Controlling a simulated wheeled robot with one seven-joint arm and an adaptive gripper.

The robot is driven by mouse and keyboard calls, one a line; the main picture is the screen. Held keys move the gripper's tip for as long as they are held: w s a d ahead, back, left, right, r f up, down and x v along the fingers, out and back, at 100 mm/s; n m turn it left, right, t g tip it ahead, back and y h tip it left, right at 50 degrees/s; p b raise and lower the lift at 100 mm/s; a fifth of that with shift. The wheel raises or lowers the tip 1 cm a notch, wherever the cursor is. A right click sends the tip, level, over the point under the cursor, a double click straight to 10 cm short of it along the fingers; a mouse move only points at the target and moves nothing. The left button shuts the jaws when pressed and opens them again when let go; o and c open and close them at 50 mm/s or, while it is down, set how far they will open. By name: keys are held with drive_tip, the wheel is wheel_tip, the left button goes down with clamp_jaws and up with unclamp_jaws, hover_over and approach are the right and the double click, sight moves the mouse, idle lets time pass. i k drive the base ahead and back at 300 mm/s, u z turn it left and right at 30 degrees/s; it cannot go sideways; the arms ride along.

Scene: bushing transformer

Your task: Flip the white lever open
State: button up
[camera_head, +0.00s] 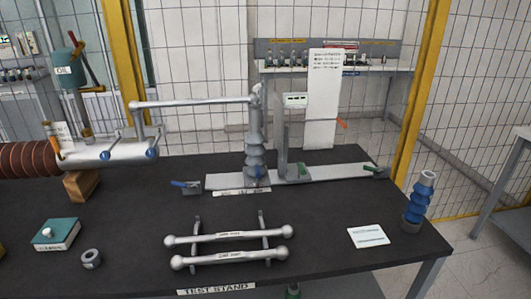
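I cannot pick out a white lever for certain. A teal box (55,236) at the left front of the black table has a small white knob (47,231) on top. A pale flat bar (225,181) lies across the back of the table. A blue-handled clamp (186,184) is at its left end, a green handle (303,170) is near its middle, and another green handle (374,168) is at its right end. A tall white panel (322,100) stands behind it, with an orange handle (342,123) beside it. My gripper is not in view.
A grey ribbed bushing (255,150) stands on the bar. Two silver rods (230,236) lie on supports at the front. A blue bushing (419,205), a white card (368,236) and a metal ring (91,259) are on the table (330,215). Mesh fencing with yellow posts (418,90) stands behind.

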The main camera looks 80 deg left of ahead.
sight(257, 88)
drive_tip(key=k, duration=1.35)
drive_tip(key=u, duration=1.95)
drive_tip(key=i, duration=0.25)
drive_tip(key=u, duration=0.15)
